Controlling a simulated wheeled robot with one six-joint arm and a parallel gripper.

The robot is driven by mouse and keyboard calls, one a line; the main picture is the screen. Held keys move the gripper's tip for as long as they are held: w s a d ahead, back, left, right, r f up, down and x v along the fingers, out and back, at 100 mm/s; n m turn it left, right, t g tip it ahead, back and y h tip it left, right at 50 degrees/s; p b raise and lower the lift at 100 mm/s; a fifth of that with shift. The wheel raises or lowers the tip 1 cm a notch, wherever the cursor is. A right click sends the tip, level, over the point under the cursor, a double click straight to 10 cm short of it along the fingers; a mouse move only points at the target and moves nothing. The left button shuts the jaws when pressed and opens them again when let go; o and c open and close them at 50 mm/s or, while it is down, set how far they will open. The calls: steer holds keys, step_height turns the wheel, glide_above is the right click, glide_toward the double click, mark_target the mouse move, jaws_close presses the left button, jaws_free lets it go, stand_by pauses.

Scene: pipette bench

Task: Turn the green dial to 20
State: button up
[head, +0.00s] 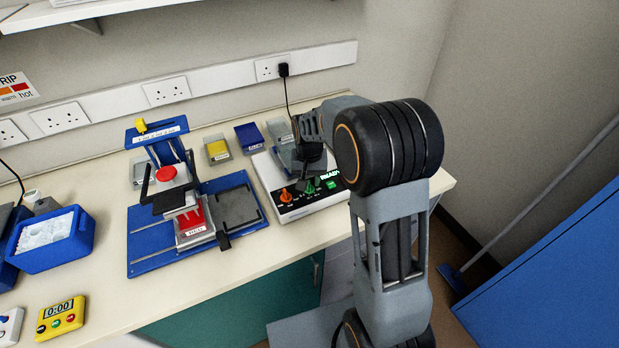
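The green dial (310,190) is on the sloped front panel of a white device (264,172) at the back right of the bench. An orange dial (286,196) is to its left, and a lit green button (331,184) is to its right. My gripper (308,166) points down over the device, just above and behind the green dial. Its fingers are dark and small here, so I cannot tell whether they are open or touch the dial. The dial's scale and pointer are too small to read. My arm hides the device's right end.
A blue press-like stand (150,248) with a red knob is left of the device. Small boxes, one blue (249,136), stand behind. A blue tub (52,242) and yellow timer (61,318) are at the left. The bench front (170,300) is clear.

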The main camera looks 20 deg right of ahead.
steer(key=shift+c, duration=0.3)
jaws_close()
steer(key=n, duration=0.3)
steer(key=n+b, duration=0.1)
steer(key=shift+a+n, duration=0.25)
steer(key=shift+n, duration=0.15)
steer(key=shift+a+n, duration=0.15)
steer(key=shift+n, duration=1.1)
steer(key=shift+a+n, duration=0.1)
steer(key=shift+n, duration=1.15)
steer(key=shift+o, duration=0.3)
jaws_free()
